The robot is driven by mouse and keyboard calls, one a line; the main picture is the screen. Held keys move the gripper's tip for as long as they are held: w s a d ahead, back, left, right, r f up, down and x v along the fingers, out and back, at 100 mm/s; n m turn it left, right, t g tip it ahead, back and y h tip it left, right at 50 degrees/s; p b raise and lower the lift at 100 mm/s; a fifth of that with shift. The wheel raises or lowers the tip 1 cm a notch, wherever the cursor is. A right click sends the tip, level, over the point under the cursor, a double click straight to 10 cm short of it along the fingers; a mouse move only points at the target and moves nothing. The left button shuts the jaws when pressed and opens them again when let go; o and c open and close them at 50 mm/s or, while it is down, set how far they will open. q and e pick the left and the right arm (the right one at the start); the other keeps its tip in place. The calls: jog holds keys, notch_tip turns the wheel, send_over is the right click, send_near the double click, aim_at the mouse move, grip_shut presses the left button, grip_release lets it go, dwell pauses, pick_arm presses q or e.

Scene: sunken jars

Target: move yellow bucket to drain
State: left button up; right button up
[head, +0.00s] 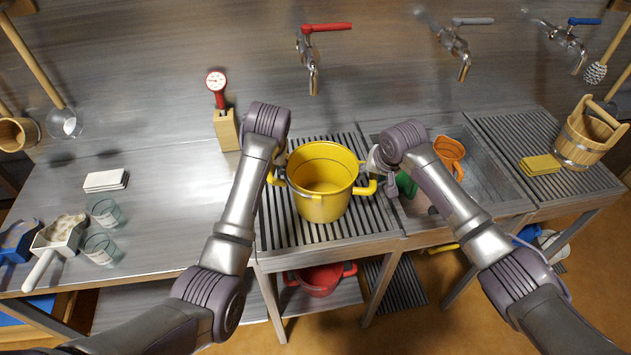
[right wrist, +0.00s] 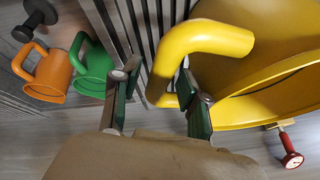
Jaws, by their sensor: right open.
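The yellow bucket (head: 323,183) stands upright on the left slatted drain board (head: 275,236), between my two arms. It has a handle on each side. My right gripper (head: 383,178) is at its right handle. In the right wrist view, my right gripper (right wrist: 157,105) is open, with the yellow handle (right wrist: 205,40) seemingly between its fingers and the bucket's wall (right wrist: 262,72) beyond. My left gripper (head: 276,170) is by the left handle, mostly hidden behind my left wrist; its fingers cannot be made out. Another slatted drain board (head: 500,133) lies right of the sink.
The sunken sink (head: 480,185) holds an orange jar (head: 450,153) and a green jar (head: 405,184). A wooden pail (head: 583,140) and a yellow sponge (head: 540,165) are on the right board. A red tap (head: 312,65) hangs above the yellow bucket. A thermometer block (head: 227,130) stands behind left.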

jog(key=shift+r, duration=0.2)
pick_arm(q)
jog(key=v, duration=0.7)
pick_arm(e)
jog(key=v, duration=1.1)
jog(key=shift+s+r, duration=0.25)
jog(key=shift+r, duration=0.05)
pick_arm(q)
jog(key=shift+s+r, duration=0.1)
